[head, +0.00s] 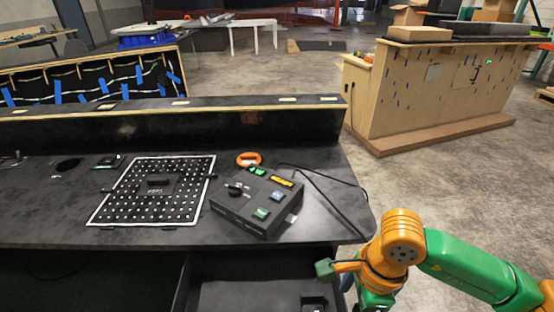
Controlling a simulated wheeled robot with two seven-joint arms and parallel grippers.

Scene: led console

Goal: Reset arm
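A black console box (256,202) sits on the dark table, with a knob (236,189), small lit green and orange displays on its top and two light-coloured buttons. My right arm comes in from the right, green and orange, and bends down at the table's right front corner. My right gripper (345,278) is low at the bottom edge, right of and below the console and apart from it. It is partly cut off, so its opening is unclear. My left arm and gripper are out of view.
A perforated panel with a white border (106,208) lies left of the console. An orange ring-shaped item (249,158) lies behind the console. A cable runs along the right side. An open drawer (240,294) is below the table front. A raised ledge (190,135) backs the table.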

